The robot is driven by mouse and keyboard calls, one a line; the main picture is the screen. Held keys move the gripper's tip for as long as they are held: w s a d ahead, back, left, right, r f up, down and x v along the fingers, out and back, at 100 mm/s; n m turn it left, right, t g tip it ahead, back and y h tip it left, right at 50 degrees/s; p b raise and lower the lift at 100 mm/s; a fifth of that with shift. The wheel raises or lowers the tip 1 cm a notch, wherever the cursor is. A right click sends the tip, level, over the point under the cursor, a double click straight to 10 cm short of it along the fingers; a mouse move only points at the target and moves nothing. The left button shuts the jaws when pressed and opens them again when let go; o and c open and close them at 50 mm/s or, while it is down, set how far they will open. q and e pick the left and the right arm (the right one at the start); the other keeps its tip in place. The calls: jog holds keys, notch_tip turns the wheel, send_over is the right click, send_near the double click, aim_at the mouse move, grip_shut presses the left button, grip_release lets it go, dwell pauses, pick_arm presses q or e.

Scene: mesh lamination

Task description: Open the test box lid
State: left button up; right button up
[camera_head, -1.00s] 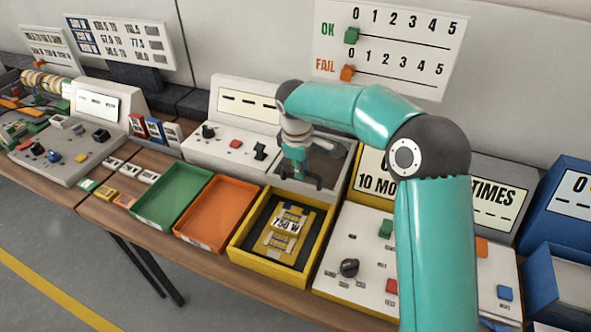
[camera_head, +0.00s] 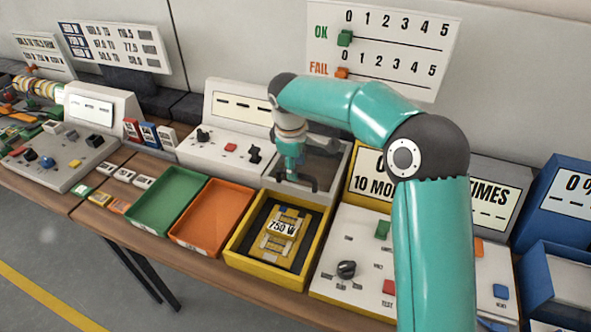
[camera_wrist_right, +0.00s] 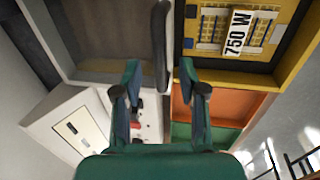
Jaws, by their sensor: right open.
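The test box (camera_head: 298,197) is a grey box with a smoky see-through lid (camera_head: 325,167), standing behind the yellow tray; the lid looks closed. A black bar handle (camera_wrist_right: 161,45) sits on the lid's edge nearest the tray. My right gripper (camera_head: 293,178) points down over that edge. In the right wrist view my right gripper (camera_wrist_right: 160,68) is open, with one teal finger on each side of the handle's line. I cannot tell whether the fingers touch the handle. My left gripper is not in view.
The yellow tray (camera_head: 234,250) holds a mesh part labelled 750 W (camera_head: 283,230). Orange (camera_head: 210,215) and green (camera_head: 166,199) trays lie to its left. A white control panel (camera_head: 335,290) is to its right. A console (camera_head: 235,140) stands left of the box.

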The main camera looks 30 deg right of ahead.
notch_tip(320, 180, up, 10)
jog(key=s+a, duration=0.1)
jog(key=shift+a+f, duration=0.2)
jog(key=shift+a, duration=0.05)
jog(key=shift+s, duration=0.1)
